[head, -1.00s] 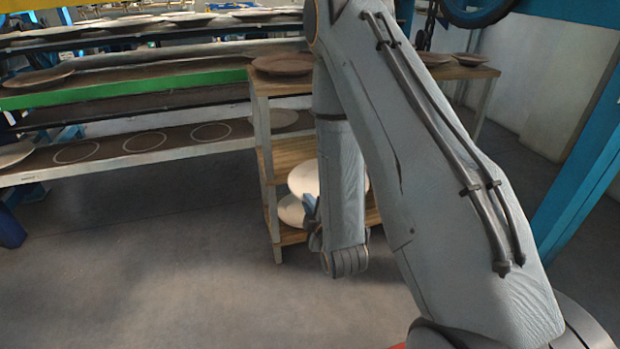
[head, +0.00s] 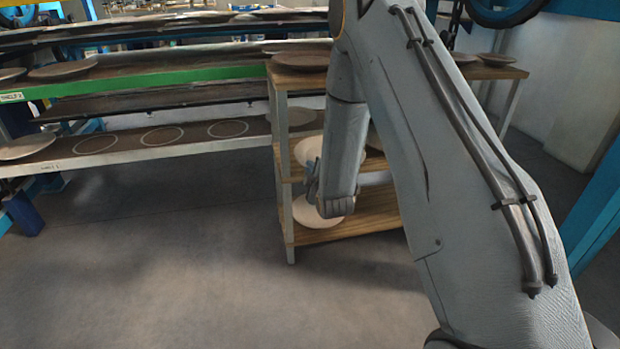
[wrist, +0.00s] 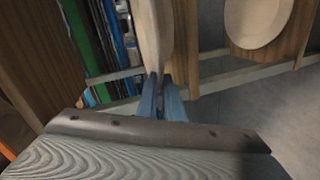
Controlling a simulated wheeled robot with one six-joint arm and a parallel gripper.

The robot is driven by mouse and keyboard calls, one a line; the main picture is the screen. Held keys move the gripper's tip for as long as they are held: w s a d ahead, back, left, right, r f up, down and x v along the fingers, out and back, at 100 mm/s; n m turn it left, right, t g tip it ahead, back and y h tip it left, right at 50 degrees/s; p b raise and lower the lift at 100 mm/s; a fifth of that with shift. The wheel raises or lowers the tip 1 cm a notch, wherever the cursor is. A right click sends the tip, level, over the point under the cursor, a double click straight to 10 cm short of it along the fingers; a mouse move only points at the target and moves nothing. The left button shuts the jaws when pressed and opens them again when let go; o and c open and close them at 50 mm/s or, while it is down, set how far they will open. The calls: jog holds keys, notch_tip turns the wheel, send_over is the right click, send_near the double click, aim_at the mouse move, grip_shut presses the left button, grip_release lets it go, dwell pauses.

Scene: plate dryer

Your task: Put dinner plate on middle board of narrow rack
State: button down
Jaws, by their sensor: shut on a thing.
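The narrow rack (head: 284,205) is a wooden shelf unit with grey posts, partly hidden behind my arm. My gripper (head: 312,185) is shut on the rim of a pale dinner plate (head: 308,150), which appears at about the height of the middle board. In the wrist view, blue fingers (wrist: 162,100) pinch the plate (wrist: 152,35), seen nearly edge-on close to a board. How far the plate is over the board, and whether it touches, I cannot tell.
Another pale plate (head: 320,211) lies on the bottom board, also seen in the wrist view (wrist: 258,20). Brown plates (head: 302,61) stand on the top board. A long shelf with ring marks (head: 162,136) is at the left. The floor in front is clear.

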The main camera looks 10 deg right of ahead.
jog(key=shift+w+r, duration=0.1)
jog(key=shift+w, duration=0.5)
notch_tip(320, 180, down, 3)
jog(key=shift+f+b, duration=0.2)
jog(key=shift+b, duration=0.45)
jog(key=shift+f, duration=0.1)
jog(key=c, duration=2.3)
grip_release()
jog(key=shift+s+f, duration=0.1)
jog(key=shift+f, duration=0.1)
jog(key=o, duration=0.4)
jog(key=shift+r, duration=0.15)
